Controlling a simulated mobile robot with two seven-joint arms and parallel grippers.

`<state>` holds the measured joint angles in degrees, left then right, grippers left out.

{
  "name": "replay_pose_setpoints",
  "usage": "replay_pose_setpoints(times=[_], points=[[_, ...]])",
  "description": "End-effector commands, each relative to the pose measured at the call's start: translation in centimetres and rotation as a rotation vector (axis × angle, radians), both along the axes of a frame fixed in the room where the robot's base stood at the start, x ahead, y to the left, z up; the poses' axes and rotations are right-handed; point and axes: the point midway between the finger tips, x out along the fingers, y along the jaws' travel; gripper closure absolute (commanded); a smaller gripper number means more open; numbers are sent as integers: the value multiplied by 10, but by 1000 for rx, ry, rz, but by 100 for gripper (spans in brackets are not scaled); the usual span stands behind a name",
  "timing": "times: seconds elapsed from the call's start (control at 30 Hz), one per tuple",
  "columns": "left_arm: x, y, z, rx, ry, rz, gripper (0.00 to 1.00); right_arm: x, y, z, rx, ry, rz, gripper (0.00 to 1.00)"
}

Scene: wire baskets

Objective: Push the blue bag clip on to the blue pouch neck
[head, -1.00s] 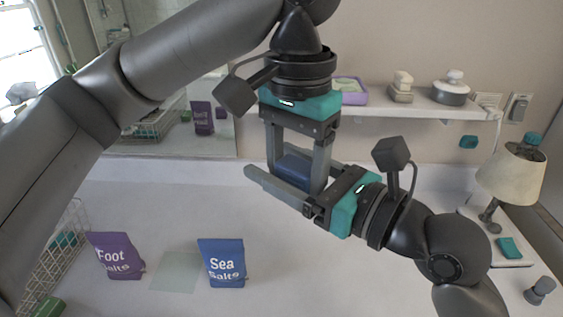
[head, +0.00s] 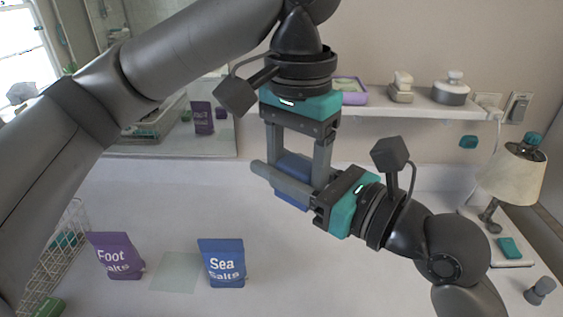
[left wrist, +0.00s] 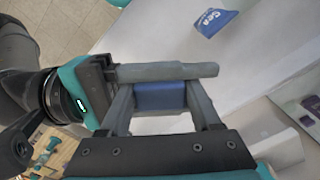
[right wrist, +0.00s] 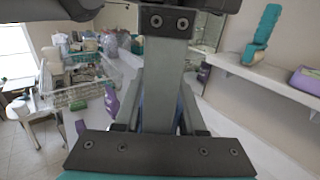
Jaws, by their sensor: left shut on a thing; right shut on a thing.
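The blue bag clip (head: 292,166) is in the air between my two grippers, above the counter. My left gripper (head: 301,178) points down and is shut on the clip, which spans its fingers in the left wrist view (left wrist: 160,97). My right gripper (head: 258,168) reaches in from the right and is shut across the clip; its near finger hides the clip's middle. Blue shows above and below that finger. The right wrist view shows only slivers of blue behind the fingers. The blue "Sea Salts" pouch (head: 222,264) stands upright on the counter, below and left of the grippers.
A purple "Foot Salts" pouch (head: 117,257) stands left of a pale flat mat (head: 175,271) on the counter. A wire basket (head: 52,262) is at the far left. A lamp (head: 512,175) stands right. A wall shelf (head: 425,104) holds small items. The counter's middle is clear.

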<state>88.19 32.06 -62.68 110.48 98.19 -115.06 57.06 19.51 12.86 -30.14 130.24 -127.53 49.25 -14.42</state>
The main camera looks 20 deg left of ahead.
Motion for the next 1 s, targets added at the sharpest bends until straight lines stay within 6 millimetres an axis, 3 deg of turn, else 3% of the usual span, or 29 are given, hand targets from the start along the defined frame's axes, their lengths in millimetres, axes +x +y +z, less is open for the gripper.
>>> replay_pose_setpoints(times=[0.03, 0.07, 0.33, 0.67, 1.0], points=[[-2, 1, 0, 5, 6, -1, 88, 4, -3, 0, -2, -2, -13, 100], [-2, 1, 0, 5, 7, -1, 33, 4, -3, 0, -2, -2, -14, 100], [-2, 2, -1, 7, 7, 0, 3, 5, -3, 0, -3, -3, -15, 100], [-1, 2, 2, 8, 6, 3, 1, 5, -4, 0, -3, -4, -17, 100], [-1, 2, 44, 6, -1, 2, 1, 6, -3, -4, -11, 2, -17, 100]])
